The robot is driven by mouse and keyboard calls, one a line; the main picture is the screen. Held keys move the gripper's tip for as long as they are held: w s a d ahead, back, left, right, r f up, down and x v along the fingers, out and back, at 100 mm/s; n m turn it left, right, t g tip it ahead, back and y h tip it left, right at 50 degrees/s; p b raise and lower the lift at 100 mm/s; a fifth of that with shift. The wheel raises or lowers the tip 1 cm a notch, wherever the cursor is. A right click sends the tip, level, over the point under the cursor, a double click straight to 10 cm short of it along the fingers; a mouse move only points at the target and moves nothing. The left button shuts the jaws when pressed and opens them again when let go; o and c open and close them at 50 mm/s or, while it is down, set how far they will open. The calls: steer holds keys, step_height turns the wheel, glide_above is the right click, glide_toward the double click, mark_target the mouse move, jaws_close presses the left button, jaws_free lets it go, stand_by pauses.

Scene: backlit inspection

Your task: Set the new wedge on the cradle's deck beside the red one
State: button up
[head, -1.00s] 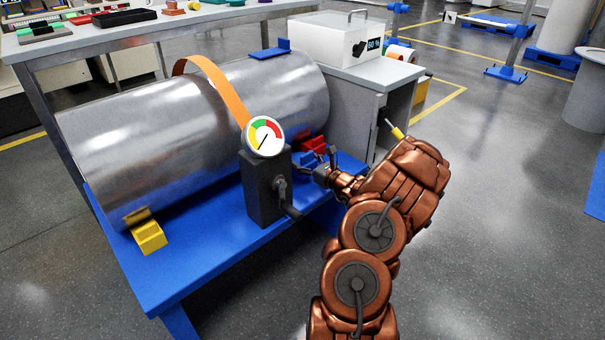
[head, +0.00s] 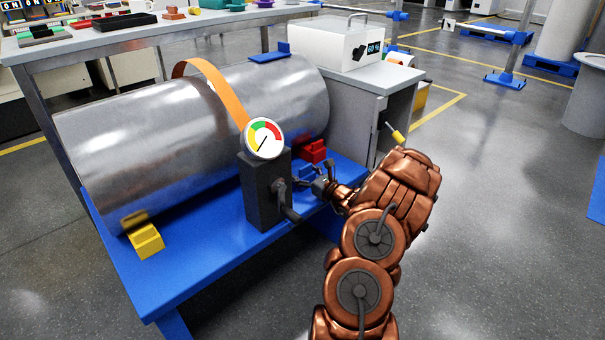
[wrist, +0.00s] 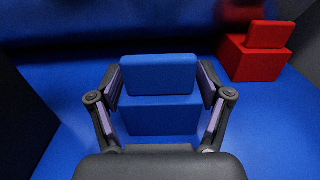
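The new wedge is a blue block with an upright plate (wrist: 158,75), centred in the wrist view. My gripper (wrist: 160,85) has one finger at each side of it and looks shut on it. In the head view the blue wedge (head: 306,171) shows small, partly covered by my gripper (head: 316,176). The red wedge (wrist: 258,58) stands to its right in the wrist view, with a gap between them. It also shows in the head view (head: 313,152), by the drum. The cradle's blue deck (head: 215,262) lies beneath. Blue on blue, I cannot tell whether the wedge touches the deck.
A large metal drum (head: 150,135) with an orange strap (head: 222,88) lies on the cradle. A dark post with a round gauge (head: 263,138) and a crank stands close left of my gripper. A yellow wedge (head: 146,240) sits at the deck's front left. A grey cabinet (head: 375,90) stands behind.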

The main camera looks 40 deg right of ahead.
steer(key=shift+o, duration=1.2)
steer(key=shift+r, duration=0.15)
steer(key=s+p, duration=0.3)
steer(key=s, duration=0.9)
steer(key=shift+a+p, duration=0.15)
steer(key=shift+p, duration=0.2)
